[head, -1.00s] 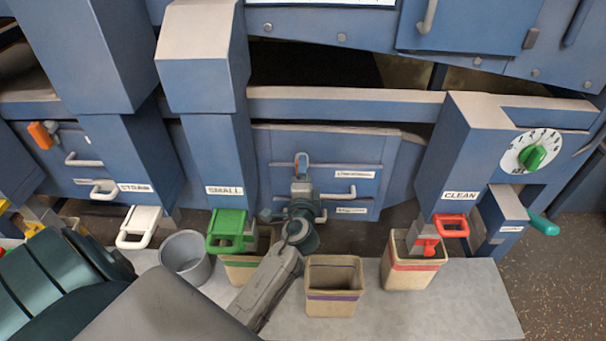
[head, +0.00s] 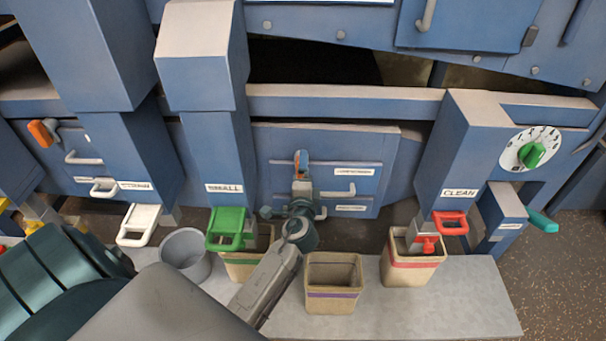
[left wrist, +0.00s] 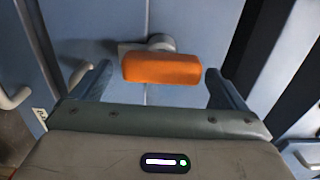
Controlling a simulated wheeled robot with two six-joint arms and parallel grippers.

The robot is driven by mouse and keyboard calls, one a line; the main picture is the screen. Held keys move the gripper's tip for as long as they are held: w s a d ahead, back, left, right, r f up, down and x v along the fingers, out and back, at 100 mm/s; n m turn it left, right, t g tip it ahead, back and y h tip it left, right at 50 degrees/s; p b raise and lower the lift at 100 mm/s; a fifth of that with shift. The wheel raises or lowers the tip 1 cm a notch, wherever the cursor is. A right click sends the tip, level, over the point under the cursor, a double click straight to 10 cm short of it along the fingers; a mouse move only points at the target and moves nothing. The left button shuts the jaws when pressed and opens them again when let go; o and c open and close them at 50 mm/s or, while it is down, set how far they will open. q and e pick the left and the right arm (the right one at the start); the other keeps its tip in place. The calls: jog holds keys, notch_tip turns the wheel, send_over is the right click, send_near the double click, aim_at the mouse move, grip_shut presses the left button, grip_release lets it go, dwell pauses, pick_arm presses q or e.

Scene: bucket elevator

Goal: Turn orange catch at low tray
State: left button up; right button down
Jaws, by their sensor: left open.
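An orange catch (head: 300,160) sits on the front of a blue panel, low in the middle of the machine. My left gripper (head: 302,183) reaches it from below and in front, partly hiding it in the head view. In the left wrist view the orange catch (left wrist: 162,68) lies crosswise on its round grey pivot. The left gripper (left wrist: 158,76) is open, with one finger beyond each end of the catch and a visible gap on both sides. The printing on the panel labels is too small to read. My right gripper is not in view.
A pale bar handle (head: 338,192) is just right of the catch. Another orange catch (head: 40,133) is at far left. Below, a grey bench (head: 440,305) holds a metal pail (head: 186,256) and bins, including a purple-striped one (head: 333,283). A green slide handle (head: 227,229) hangs left of my gripper.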

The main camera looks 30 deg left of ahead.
pick_arm(q)
jog(key=b+v, duration=0.3)
jog(key=v, duration=0.7)
jog(key=shift+s+d, duration=0.2)
jog(key=shift+s, duration=0.15)
jog(key=shift+f, duration=0.1)
